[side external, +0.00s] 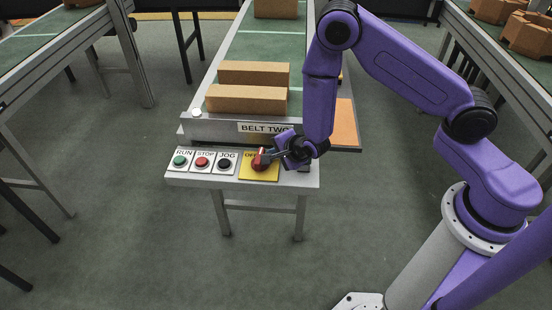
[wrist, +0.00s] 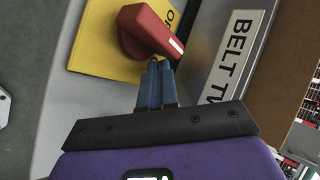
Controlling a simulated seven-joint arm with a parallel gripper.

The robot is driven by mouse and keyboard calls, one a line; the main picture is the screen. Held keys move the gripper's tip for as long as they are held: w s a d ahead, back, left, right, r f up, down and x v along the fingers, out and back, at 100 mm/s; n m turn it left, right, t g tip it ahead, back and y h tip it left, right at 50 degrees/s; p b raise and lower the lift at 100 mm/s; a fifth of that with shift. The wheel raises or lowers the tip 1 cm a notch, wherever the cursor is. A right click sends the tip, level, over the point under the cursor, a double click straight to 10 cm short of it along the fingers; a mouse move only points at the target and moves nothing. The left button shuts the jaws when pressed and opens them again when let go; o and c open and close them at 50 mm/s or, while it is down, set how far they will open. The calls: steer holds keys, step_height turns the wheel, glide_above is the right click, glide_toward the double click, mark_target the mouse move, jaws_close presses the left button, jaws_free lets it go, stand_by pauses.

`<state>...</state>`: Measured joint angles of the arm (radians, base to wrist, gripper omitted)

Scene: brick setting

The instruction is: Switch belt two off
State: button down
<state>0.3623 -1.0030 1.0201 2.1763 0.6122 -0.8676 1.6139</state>
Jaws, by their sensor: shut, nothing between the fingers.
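A red rotary knob (side external: 260,160) sits on a yellow plate (side external: 262,175) on the front panel of the belt marked BELT TWO. In the wrist view the red knob (wrist: 150,32) has a white mark at one end, and the yellow plate (wrist: 95,40) carries lettering that is partly hidden by the knob. My gripper (side external: 270,155) is at the knob's right side. In the wrist view its blue fingers (wrist: 155,70) are shut with nothing between them, and their tips are at the knob's edge. I cannot tell whether they touch it.
The panel also has a green RUN button (side external: 180,160), a red STOP button (side external: 202,162) and a black JOG button (side external: 224,163), left of the knob. The BELT TWO sign (side external: 264,128) is just behind. Cardboard boxes (side external: 246,99) lie on the belt. Other conveyors stand left and right.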

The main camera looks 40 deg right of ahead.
steer(key=v, duration=1.7)
steer(key=shift+s+r, duration=0.15)
steer(key=shift+s, duration=0.05)
